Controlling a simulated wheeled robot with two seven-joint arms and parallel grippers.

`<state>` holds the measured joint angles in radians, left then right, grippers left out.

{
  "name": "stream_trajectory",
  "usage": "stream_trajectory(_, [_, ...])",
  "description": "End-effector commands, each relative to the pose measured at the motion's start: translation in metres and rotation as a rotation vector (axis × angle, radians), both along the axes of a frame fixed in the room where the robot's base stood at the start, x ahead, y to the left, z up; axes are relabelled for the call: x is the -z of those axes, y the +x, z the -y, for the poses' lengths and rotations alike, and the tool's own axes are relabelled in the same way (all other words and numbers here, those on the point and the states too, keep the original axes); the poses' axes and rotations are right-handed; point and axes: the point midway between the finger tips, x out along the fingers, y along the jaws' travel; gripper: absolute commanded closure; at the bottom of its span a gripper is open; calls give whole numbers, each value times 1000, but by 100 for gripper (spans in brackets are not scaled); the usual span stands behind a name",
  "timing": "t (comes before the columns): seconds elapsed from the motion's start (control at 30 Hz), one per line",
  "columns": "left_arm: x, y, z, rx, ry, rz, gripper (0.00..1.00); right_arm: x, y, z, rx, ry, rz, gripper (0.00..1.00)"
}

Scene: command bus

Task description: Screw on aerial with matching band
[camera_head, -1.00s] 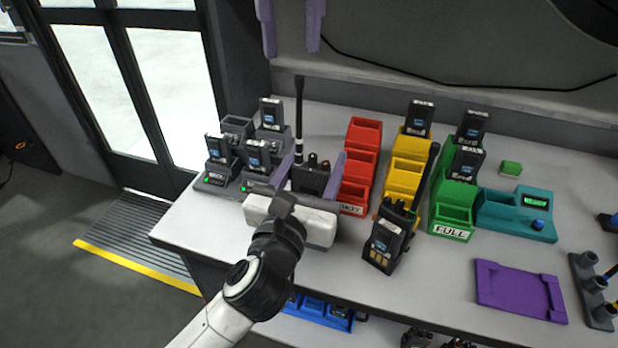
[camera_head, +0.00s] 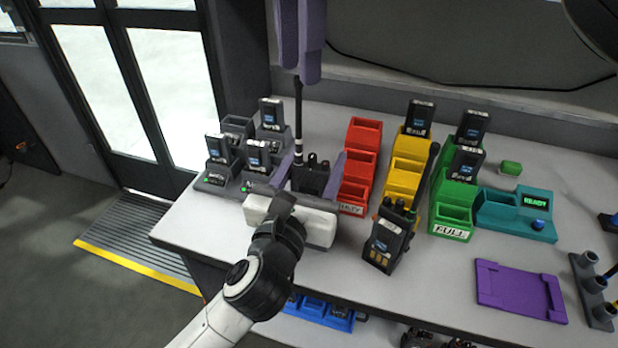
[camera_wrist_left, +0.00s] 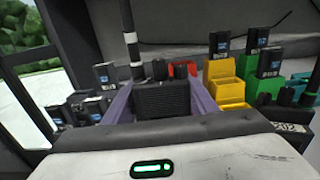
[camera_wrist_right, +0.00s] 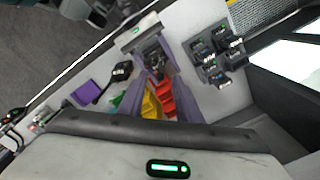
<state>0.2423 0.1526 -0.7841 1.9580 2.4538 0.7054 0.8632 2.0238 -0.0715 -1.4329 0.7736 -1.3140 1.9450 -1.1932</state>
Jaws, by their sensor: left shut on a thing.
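My left gripper (camera_head: 318,180) is shut on a dark handheld radio (camera_head: 310,178), upright at the table's front left. The radio also shows between the purple fingers in the left wrist view (camera_wrist_left: 160,98). A black aerial (camera_head: 298,108) stands upright at the radio's top left. White bands show near its lower end (camera_wrist_left: 131,38) and just above the radio; I cannot tell whether the aerial is fully seated. My right gripper (camera_head: 300,72) points down from above, its purple fingers around or beside the aerial's top. A gap shows between these fingers in the right wrist view (camera_wrist_right: 155,85).
Grey chargers with batteries (camera_head: 240,150) stand left. Red (camera_head: 358,165), yellow (camera_head: 405,165) and green (camera_head: 452,205) bins stand behind and right. A purple tray (camera_head: 520,290) and grey rack (camera_head: 590,285) lie right.

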Motion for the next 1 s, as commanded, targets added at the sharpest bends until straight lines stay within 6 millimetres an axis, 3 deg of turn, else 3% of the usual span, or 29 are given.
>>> stream_trajectory(0.03, [8, 0, -1, -3, 10, -14, 100, 1, 0, 0, -38, 1, 2, 68])
stream_trajectory(0.17, [8, 0, -1, -3, 10, -14, 100, 1, 0, 1, -91, 2, 4, 68])
stream_trajectory(0.57, [9, 0, 0, -2, 9, -16, 100, 4, 0, 1, -95, 1, 3, 68])
stream_trajectory(0.77, [9, -1, 0, -1, 9, -16, 100, 29, 0, 1, -96, -1, 1, 68])
stream_trajectory(1.0, [9, -1, 0, -1, 9, -17, 100, 76, 1, 1, -94, 0, 0, 68])
